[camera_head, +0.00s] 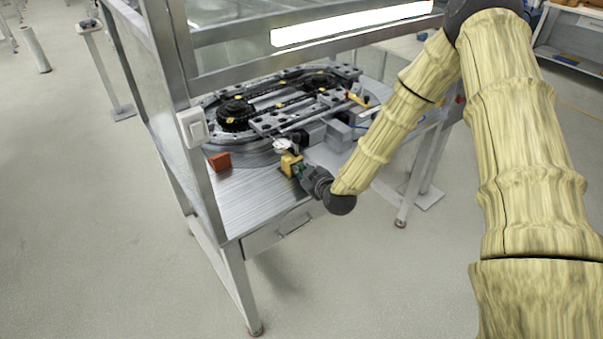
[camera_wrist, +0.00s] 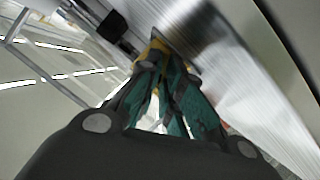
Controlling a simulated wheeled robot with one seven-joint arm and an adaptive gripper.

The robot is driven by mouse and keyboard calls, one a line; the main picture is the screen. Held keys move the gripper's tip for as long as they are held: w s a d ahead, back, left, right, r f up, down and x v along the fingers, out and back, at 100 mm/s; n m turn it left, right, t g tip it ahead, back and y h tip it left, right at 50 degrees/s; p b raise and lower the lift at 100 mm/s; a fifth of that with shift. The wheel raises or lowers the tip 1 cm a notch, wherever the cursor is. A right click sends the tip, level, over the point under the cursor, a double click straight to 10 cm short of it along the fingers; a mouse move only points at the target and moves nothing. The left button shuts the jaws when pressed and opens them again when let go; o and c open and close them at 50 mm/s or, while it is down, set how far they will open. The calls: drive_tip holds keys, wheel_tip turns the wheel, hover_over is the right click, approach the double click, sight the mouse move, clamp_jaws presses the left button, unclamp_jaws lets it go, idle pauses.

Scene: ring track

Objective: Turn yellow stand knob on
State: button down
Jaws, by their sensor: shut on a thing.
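The yellow stand knob (camera_head: 288,160) sits at the front edge of the ring-track table, just below a small round gauge. My gripper (camera_head: 297,170) reaches it from the lower right and is shut on it. In the wrist view, my gripper's fingers (camera_wrist: 160,66) close together at the yellow knob (camera_wrist: 154,48), which shows just beyond the fingertips. The fingers hide part of the knob, and I cannot tell its turned position.
The oval ring track (camera_head: 235,112) lies behind the knob on the metal table (camera_head: 245,200). A frame post with a white switch box (camera_head: 193,127) rises at the left. A drawer (camera_head: 275,232) is below.

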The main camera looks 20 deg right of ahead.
drive_tip(key=m+y, duration=0.1)
drive_tip(key=m+y+b, duration=0.1)
drive_tip(key=m, duration=0.1)
drive_tip(key=shift+w+d+g+b, duration=0.15)
drive_tip(key=shift+d+g+b, duration=0.15)
drive_tip(key=shift+d+g, duration=0.1)
drive_tip(key=m+b, duration=0.1)
drive_tip(key=m+y+b, duration=0.2)
drive_tip(key=shift+d+f+g, duration=0.15)
drive_tip(key=shift+d+g, duration=0.1)
drive_tip(key=shift+g, duration=0.15)
drive_tip(key=m+y+b, duration=0.1)
drive_tip(key=b, duration=0.1)
drive_tip(key=m+y+b, duration=0.1)
drive_tip(key=m+b, duration=0.1)
drive_tip(key=shift+w+d+f+b, duration=0.15)
drive_tip(key=shift+d+b, duration=0.05)
drive_tip(key=shift+b, duration=0.15)
drive_tip(key=shift+m+b, duration=0.3)
drive_tip(key=shift+b, duration=0.35)
drive_tip(key=shift+r+y, duration=0.2)
drive_tip(key=shift+y, duration=0.1)
drive_tip(key=c, duration=1.9)
unclamp_jaws()
drive_tip(key=shift+o, duration=0.2)
drive_tip(key=v, duration=1.2)
